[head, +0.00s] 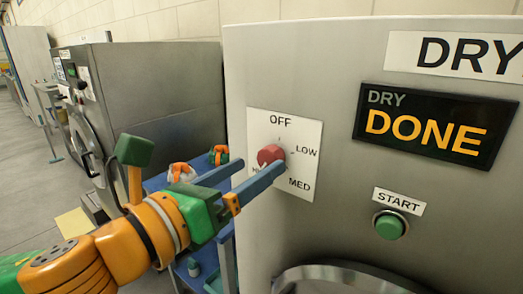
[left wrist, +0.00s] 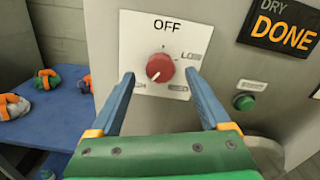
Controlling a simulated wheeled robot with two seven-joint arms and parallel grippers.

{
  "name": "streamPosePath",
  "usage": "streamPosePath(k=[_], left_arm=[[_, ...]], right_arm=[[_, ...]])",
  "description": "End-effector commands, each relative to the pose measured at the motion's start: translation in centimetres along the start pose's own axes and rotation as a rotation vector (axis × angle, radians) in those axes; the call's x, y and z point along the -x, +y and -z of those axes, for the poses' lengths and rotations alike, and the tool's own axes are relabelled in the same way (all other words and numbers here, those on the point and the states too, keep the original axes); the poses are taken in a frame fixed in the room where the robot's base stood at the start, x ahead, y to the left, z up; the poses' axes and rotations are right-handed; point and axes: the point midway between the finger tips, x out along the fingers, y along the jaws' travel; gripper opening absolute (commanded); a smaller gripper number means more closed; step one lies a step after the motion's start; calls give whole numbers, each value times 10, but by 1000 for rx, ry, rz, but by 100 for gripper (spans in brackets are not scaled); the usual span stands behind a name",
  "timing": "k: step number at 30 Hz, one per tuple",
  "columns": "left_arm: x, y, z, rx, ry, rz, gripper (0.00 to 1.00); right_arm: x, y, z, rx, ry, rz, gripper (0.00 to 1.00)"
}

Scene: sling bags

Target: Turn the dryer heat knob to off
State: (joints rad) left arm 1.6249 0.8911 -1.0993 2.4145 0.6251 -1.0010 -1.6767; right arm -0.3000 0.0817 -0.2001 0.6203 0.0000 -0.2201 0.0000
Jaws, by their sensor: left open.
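The red heat knob (head: 268,154) sits on a white dial plate (head: 310,136) on the dryer front. OFF is at the top, LOW at upper right, MED at lower right; a label at lower left is partly hidden. In the left wrist view, the knob (left wrist: 160,66) has a white mark pointing to the lower left, away from OFF. My left gripper (head: 260,166) is open in front of the plate; it also shows in the left wrist view (left wrist: 160,76). Its blue fingers stand on either side of the knob, with gaps visible there. My right gripper is not in view.
A black display (head: 436,126) reads DRY DONE. A green START button (head: 390,226) is below it. A blue table (left wrist: 60,151) with orange-banded bundles (left wrist: 47,79) stands left of the dryer. Another grey machine (head: 160,90) stands further left.

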Motion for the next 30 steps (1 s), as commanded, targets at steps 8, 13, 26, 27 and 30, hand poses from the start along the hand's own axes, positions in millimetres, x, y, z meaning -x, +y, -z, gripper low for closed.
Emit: streamPosePath(k=[8,13,26,27,30], left_arm=[[-30,0,2,1,0,0,81],[-31,0,2,1,-1,0,81],[-30,0,2,5,-1,0,0],[-30,0,2,8,-1,0,0],[-30,0,2,28,-1,0,0]], right_arm=[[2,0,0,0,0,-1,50],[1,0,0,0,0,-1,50],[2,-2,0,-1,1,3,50],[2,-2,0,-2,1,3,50],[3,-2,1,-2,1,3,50]])
